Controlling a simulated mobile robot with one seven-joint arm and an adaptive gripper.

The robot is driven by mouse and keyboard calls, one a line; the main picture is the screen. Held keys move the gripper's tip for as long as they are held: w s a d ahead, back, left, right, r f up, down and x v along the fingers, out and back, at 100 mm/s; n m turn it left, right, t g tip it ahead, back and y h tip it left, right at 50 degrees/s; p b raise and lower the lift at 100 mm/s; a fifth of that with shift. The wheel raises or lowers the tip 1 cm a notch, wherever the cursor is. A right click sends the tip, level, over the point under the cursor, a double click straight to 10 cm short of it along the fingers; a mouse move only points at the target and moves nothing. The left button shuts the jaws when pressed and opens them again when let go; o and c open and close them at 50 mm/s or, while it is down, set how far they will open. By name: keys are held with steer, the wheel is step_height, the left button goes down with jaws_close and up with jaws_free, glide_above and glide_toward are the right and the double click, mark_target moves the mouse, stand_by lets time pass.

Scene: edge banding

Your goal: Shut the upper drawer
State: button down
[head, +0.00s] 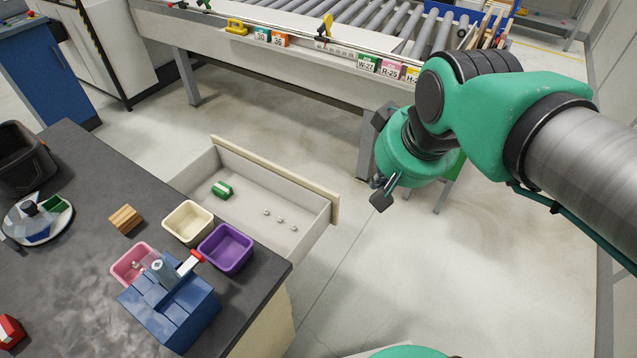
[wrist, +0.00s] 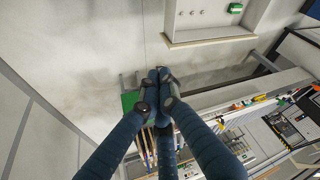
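The drawer (head: 262,205) stands pulled out from under the dark worktop, its pale wooden front panel (head: 285,178) facing away from the counter. Inside lie a green-and-white block (head: 222,190) and several small metal pieces. In the wrist view the drawer's front edge (wrist: 212,41) is at the top. My gripper (head: 380,195) hangs outside the drawer, to the right of its front panel and apart from it. In the wrist view my gripper's fingers (wrist: 160,80) come together at the tips with nothing between them. Any lower drawer is hidden.
The worktop (head: 75,285) carries a cream bin (head: 188,222), a purple bin (head: 226,248), a pink bin (head: 132,264), a blue fixture (head: 170,305) and a wooden block (head: 125,219). A roller conveyor (head: 370,25) runs behind. The floor between is clear.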

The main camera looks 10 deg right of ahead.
steer(key=w+r+m+g+p, duration=0.15)
steer(key=w+p, duration=0.25)
steer(key=w, duration=1.3)
steer(key=w+f+m+g+y+p, duration=0.15)
steer(key=w+f, duration=0.25)
steer(key=w, duration=0.4)
steer(key=w+f+m+g+h+p, duration=0.15)
steer(key=w+f, duration=0.25)
steer(key=w, duration=0.5)
steer(key=w+d+f+m+g+y+p, duration=0.1)
steer(key=w+f, duration=0.6)
steer(key=f, duration=0.9)
steer(key=w+d+f+m+g+y+p, duration=0.1)
steer(key=w+f+p, duration=0.4)
steer(key=f, duration=1.2)
steer(key=shift+w+d+f+m+p, duration=0.2)
steer(key=shift+w+d+m+p, duration=0.1)
steer(key=shift+w+m, duration=0.7)
steer(key=shift+w+g, duration=0.1)
steer(key=shift+g, duration=0.15)
